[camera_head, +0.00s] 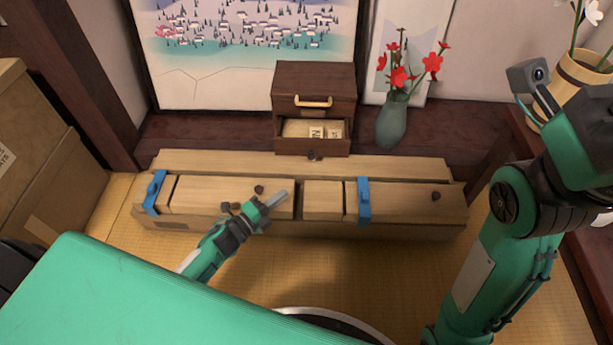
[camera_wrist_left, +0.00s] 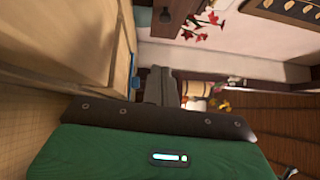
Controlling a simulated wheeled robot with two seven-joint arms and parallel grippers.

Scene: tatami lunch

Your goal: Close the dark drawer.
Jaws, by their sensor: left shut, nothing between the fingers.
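A small dark wooden cabinet (camera_head: 313,80) stands at the back, against the wall picture. Its lower drawer (camera_head: 312,147) is pulled out, and pale contents (camera_head: 318,131) with printed labels show inside. The upper part has a light handle and looks shut. My left gripper (camera_head: 281,196) is shut and empty over the wooden bench, in front of and below the drawer, apart from it.
The long pale wooden bench (camera_head: 400,167) has blue clips (camera_head: 364,200) and small dark knobs (camera_head: 436,196). A grey-green vase (camera_head: 391,122) with red flowers stands close right of the cabinet. A cardboard box (camera_head: 35,150) is at the left. The dark ledge left of the cabinet is clear.

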